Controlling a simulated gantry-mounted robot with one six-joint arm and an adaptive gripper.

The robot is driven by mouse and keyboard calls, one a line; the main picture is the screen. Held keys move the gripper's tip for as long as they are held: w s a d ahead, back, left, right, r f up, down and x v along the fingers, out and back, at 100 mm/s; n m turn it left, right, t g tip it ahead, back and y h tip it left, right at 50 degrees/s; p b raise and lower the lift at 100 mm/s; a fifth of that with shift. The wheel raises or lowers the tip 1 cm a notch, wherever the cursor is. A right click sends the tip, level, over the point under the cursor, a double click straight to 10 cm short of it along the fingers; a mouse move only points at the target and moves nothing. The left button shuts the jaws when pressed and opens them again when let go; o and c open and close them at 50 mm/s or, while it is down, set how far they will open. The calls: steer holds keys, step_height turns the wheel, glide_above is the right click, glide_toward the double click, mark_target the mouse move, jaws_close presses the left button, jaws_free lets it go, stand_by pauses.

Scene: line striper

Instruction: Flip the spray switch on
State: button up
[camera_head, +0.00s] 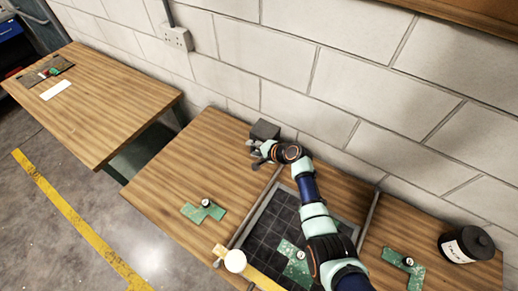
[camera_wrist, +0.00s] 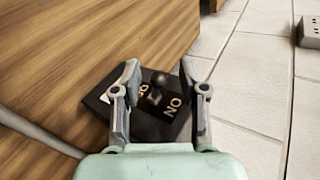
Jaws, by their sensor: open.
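The spray switch is a dark box (camera_wrist: 165,124) with pale lettering, "NO" readable on its right side as it appears in the wrist view. A small dark toggle (camera_wrist: 157,88) with a rounded tip stands up from it. In the head view the box (camera_head: 265,129) sits at the back of the wooden table by the wall. My gripper (camera_wrist: 159,72) is open, with one finger on each side of the toggle and apart from it. In the head view my gripper (camera_head: 258,155) is small and just in front of the box. The toggle is hidden there.
A dark gridded bed (camera_head: 262,232) between rails lies under my arm. Green plates with knobs (camera_head: 203,211) stand around it, with a pale round knob (camera_head: 235,261) at the front. A black jar (camera_head: 466,244) stands at right. The block wall (camera_head: 310,80) is close behind the box.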

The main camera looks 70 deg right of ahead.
steer(key=v, duration=1.1)
steer(key=shift+s+r, duration=0.25)
steer(key=shift+a, duration=0.2)
steer(key=w+a+r+n+y+p, duration=0.1)
steer(key=w+a+r+n+p, duration=0.1)
steer(key=w+a+r+n, duration=0.4)
steer(key=w+a+r+n+p, duration=0.2)
steer(key=w+a+r, duration=0.15)
steer(key=a, duration=0.55)
steer(key=w+a+r+n+y+p, duration=0.1)
steer(key=w+a+r+n+p, duration=0.1)
steer(key=w+a+r+n, duration=0.4)
steer(key=s+a+r+n+p, duration=0.1)
steer(key=a+r+n, duration=0.2)
steer(key=a+r, duration=0.2)
steer(key=s+a+r+n+t+p, duration=0.1)
steer(key=a+r, duration=0.4)
steer(key=a, duration=0.6)
steer(key=s+a+r+n+t+y+p, duration=0.1)
steer(key=s+a+r+n+p, duration=0.1)
steer(key=a+r, duration=0.4)
steer(key=a+n+p, duration=0.1)
steer(key=a+n, duration=0.1)
steer(key=a, duration=0.1)
steer(key=shift+s+n, duration=0.3)
steer(key=shift+s, duration=0.05)
